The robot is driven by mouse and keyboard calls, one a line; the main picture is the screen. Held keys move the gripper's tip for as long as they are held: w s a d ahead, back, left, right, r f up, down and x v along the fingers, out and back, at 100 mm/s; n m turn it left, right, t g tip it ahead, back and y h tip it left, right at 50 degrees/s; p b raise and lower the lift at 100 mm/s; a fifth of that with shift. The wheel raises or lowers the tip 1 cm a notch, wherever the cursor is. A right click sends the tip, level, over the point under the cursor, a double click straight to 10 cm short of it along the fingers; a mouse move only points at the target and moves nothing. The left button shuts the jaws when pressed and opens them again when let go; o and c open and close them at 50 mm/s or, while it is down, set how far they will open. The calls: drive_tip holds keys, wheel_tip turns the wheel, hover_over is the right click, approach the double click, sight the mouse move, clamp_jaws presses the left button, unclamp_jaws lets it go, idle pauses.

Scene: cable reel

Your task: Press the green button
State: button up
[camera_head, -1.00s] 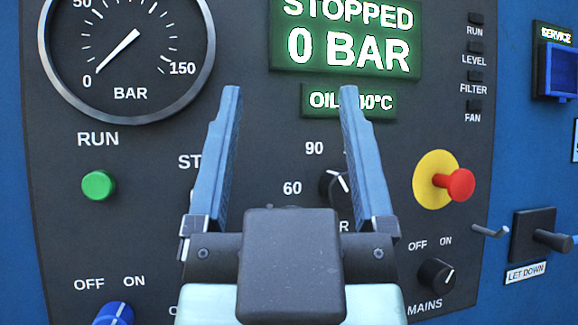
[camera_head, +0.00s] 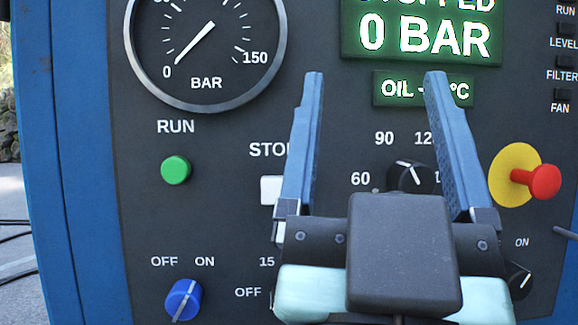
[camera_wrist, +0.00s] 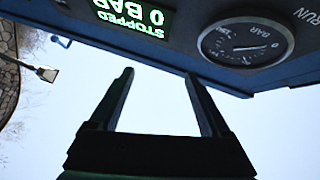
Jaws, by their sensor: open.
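The green button (camera_head: 175,170) sits under the word RUN on the dark control panel, at the left in the head view. My gripper (camera_head: 372,85) is open and empty in front of the panel, to the right of the green button. Its left finger partly covers the STOP label and the white button (camera_head: 270,188). In the wrist view my gripper (camera_wrist: 168,85) is open, with pale sky between and beyond its fingers. The green button is not seen in the wrist view.
A pressure gauge (camera_head: 207,50) and a lit STOPPED 0 BAR display (camera_head: 424,36) are above. A blue knob (camera_head: 183,300) is below the green button. A red mushroom button (camera_head: 544,181) on yellow sticks out at the right. The panel around the green button is unobstructed.

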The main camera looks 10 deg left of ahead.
drive_tip(key=shift+c, duration=0.3)
drive_tip(key=shift+c, duration=1.2)
drive_tip(key=shift+w+a+r+p, duration=0.1)
drive_tip(key=shift+w+p, duration=0.15)
drive_tip(key=shift+p, duration=0.2)
drive_tip(key=shift+c, duration=1.1)
drive_tip(key=w+n+p, duration=0.1)
drive_tip(key=p, duration=0.1)
drive_tip(key=w+a+n+g+h+p, duration=0.1)
drive_tip(key=n+p, duration=0.1)
drive_tip(key=p, duration=0.1)
drive_tip(key=w+a+n+g+p, duration=0.1)
drive_tip(key=w+p, duration=0.1)
drive_tip(key=shift+f+n+p, duration=0.3)
drive_tip(key=shift+f, duration=0.05)
clamp_jaws()
drive_tip(key=w+a+f+n+g+p, duration=0.1)
drive_tip(key=a+f+n+g+p, duration=0.3)
drive_tip(key=n+p, duration=0.75)
drive_tip(key=s+a+f+n+g+y+p, duration=0.1)
drive_tip(key=s+a+n+p, duration=0.3)
drive_tip(key=n+p, duration=0.5)
drive_tip(key=s+a+f+n+g+y+p, duration=0.2)
drive_tip(key=s+n+p, duration=0.5)
drive_tip(key=n, duration=0.7)
drive_tip(key=shift+s+a+f+g+y+p, duration=0.15)
drive_tip(key=shift+s+a+g+y+p, duration=0.25)
drive_tip(key=shift+a+y+p, duration=1.15)
